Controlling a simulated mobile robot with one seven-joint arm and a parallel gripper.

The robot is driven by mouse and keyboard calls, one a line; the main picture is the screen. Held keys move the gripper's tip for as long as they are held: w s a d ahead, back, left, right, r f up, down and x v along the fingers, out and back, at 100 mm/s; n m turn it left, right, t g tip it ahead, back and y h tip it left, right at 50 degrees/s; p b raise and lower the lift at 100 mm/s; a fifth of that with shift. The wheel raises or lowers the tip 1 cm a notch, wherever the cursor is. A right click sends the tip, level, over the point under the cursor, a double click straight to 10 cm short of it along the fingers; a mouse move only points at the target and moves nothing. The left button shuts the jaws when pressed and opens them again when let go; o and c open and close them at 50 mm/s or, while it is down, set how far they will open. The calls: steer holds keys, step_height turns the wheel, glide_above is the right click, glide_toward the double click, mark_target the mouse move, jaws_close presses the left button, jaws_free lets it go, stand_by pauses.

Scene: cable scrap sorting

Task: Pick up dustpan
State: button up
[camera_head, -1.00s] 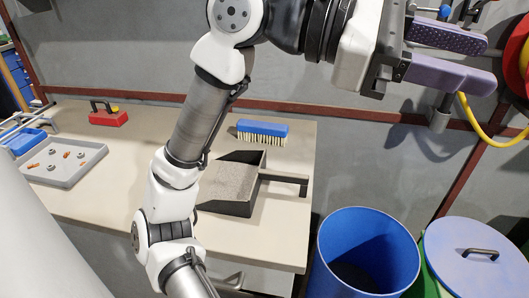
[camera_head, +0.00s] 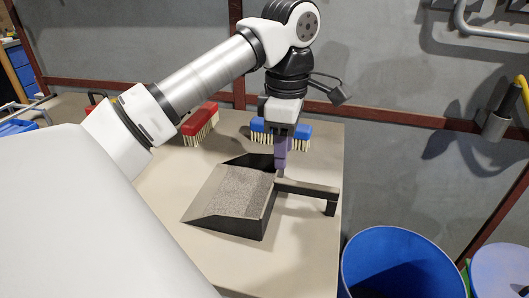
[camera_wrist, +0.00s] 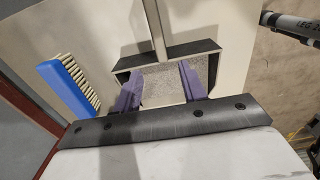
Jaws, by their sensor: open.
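The dustpan (camera_head: 230,195) is black with a speckled grey inner floor. It lies flat on the bench, its wide lip to the left and its straight handle (camera_head: 310,188) reaching right. My gripper (camera_head: 280,172) points down over the dustpan's back edge, near where the handle begins. In the wrist view the two purple fingers (camera_wrist: 160,70) are spread apart, with the pan floor (camera_wrist: 160,85) showing between them. The handle (camera_wrist: 155,25) runs away past the fingertips. Nothing is held. Whether the fingertips touch the pan cannot be told.
A blue brush (camera_head: 298,134) stands just behind my gripper; it also shows at left in the wrist view (camera_wrist: 68,88). A red brush (camera_head: 200,122) is behind the dustpan. A blue bin (camera_head: 400,240) stands off the bench's right edge. The bench front (camera_head: 190,245) is clear.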

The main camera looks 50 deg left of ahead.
mark_target(283, 180)
step_height(283, 180, down, 10)
steer(key=shift+d+r, duration=0.1)
steer(key=shift+d, duration=0.05)
jaws_close()
stand_by(0.5)
